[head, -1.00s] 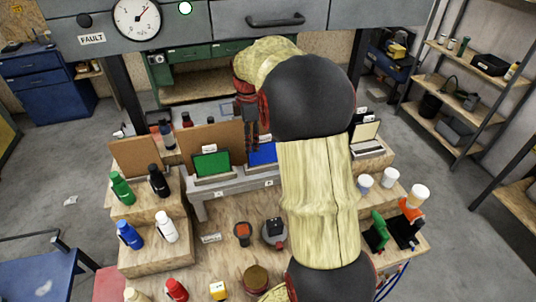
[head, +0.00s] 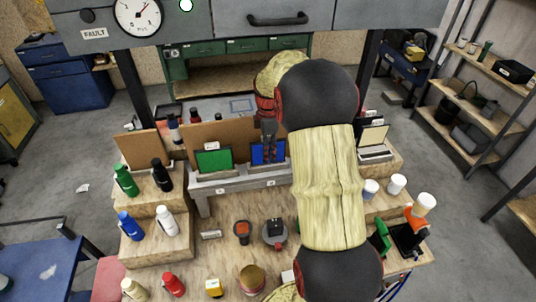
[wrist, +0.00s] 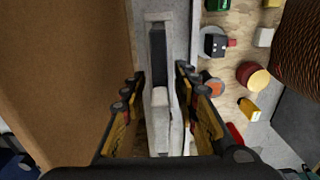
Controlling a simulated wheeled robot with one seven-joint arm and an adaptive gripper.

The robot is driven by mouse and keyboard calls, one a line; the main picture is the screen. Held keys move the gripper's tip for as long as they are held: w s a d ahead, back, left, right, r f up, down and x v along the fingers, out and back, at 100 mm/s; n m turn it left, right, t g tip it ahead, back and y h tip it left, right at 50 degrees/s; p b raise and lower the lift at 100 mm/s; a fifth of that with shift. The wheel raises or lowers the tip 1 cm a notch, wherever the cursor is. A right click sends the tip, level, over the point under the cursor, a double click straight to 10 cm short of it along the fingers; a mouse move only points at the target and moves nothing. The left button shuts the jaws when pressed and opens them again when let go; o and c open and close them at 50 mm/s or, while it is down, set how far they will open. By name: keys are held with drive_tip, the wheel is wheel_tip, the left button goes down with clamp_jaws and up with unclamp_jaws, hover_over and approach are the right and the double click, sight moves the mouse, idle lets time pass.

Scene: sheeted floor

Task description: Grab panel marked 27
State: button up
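A blue panel (head: 258,154) and a green panel (head: 213,162) stand upright on a grey stand (head: 232,189). The small white labels are too small to read, so I cannot tell which panel is 27. My gripper (head: 268,150) is at the blue panel and hides part of it in the head view. In the wrist view my gripper (wrist: 159,95) is open, with one finger on either side of a thin dark panel edge (wrist: 158,55) and a pale block (wrist: 160,100) seen from above. The fingers look apart from both.
A brown board (head: 235,135) rises close behind the stand; it fills the left of the wrist view (wrist: 65,75). Bottles (head: 125,180) stand on steps at left, cups (head: 396,184) and a pale-screened device (head: 373,137) at right. Small items, including a burger-like one (head: 252,279), lie in front.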

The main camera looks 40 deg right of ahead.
drive_tip(key=shift+f, duration=0.6)
drive_tip(key=shift+c, duration=0.7)
clamp_jaws()
